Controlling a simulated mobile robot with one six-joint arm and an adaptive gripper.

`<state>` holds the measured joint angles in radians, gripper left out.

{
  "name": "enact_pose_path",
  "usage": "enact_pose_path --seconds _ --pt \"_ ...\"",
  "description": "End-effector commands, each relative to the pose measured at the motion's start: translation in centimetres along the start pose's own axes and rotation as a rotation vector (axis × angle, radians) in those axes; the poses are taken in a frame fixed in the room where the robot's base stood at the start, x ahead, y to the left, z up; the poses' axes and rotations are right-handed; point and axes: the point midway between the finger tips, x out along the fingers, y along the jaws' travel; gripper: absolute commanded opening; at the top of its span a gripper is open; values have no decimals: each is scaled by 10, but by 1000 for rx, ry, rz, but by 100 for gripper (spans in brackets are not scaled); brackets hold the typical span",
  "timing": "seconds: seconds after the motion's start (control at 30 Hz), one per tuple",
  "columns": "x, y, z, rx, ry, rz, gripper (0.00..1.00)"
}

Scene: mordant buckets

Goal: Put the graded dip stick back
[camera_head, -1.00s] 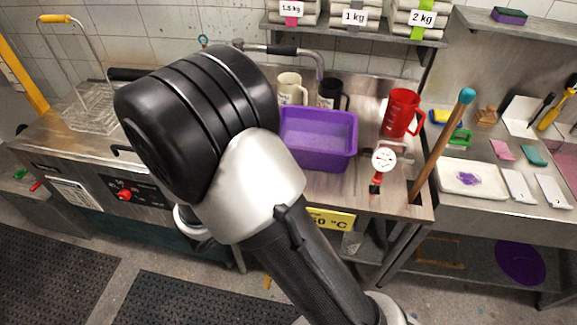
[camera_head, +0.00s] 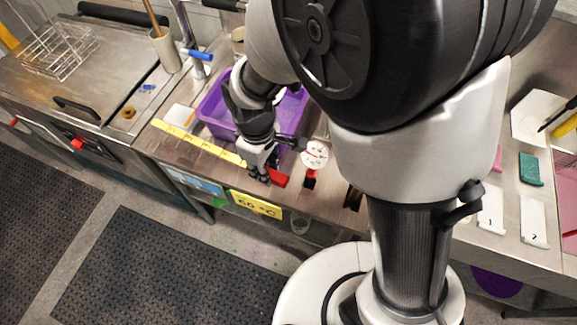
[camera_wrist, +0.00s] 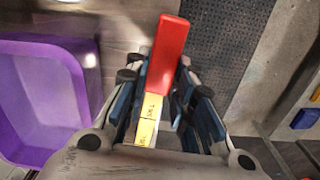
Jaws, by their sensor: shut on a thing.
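The graded dip stick (camera_head: 205,145) is a flat yellow bar with dark markings and a red end. My gripper (camera_head: 259,172) is shut on it near the red end. In the head view the yellow length runs left from the fingers, in front of the purple tub, and the red end sticks out to the right. Whether it touches the bench is unclear. In the wrist view the red end of the dip stick (camera_wrist: 168,50) points up the picture between the fingers of my gripper (camera_wrist: 160,88); the rest of the yellow length is hidden.
The purple tub (camera_head: 214,112) stands just behind my gripper. A round white dial gauge (camera_head: 315,154) is close on its right. A pale container (camera_head: 166,52) holds a wooden handle at the back left. A yellow temperature sign (camera_head: 256,204) hangs on the bench front.

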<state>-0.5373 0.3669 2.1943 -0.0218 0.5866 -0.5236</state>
Motion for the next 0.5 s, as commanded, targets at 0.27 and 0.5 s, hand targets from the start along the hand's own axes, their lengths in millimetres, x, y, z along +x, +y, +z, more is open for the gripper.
enact_pose_path --seconds 0.27,0.5 --pt "15 -1 -2 7 3 0 0" --pt "42 -1 -2 6 3 0 0"
